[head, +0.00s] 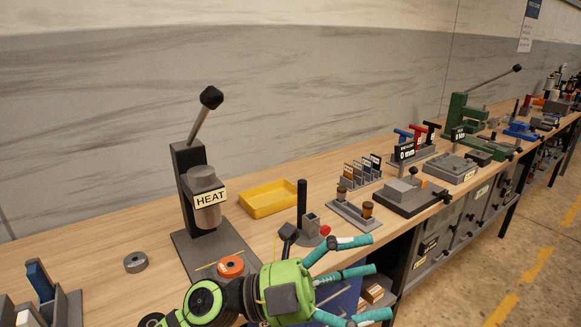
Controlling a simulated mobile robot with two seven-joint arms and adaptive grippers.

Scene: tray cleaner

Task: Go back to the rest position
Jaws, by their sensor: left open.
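My left gripper (378,274), green with teal fingers, comes in from the bottom of the head view and points right. Its fingers are spread apart with nothing between them. It is in front of the workbench (110,225), near the front edge, just right of the heat press (187,190). The gripper and arm hide part of the bench front and the near side of the press base. My right gripper is not in view.
A yellow tray (270,198) sits behind. A black post (302,205) with a red knob stands close behind the gripper. Floor (500,250) is clear at right.

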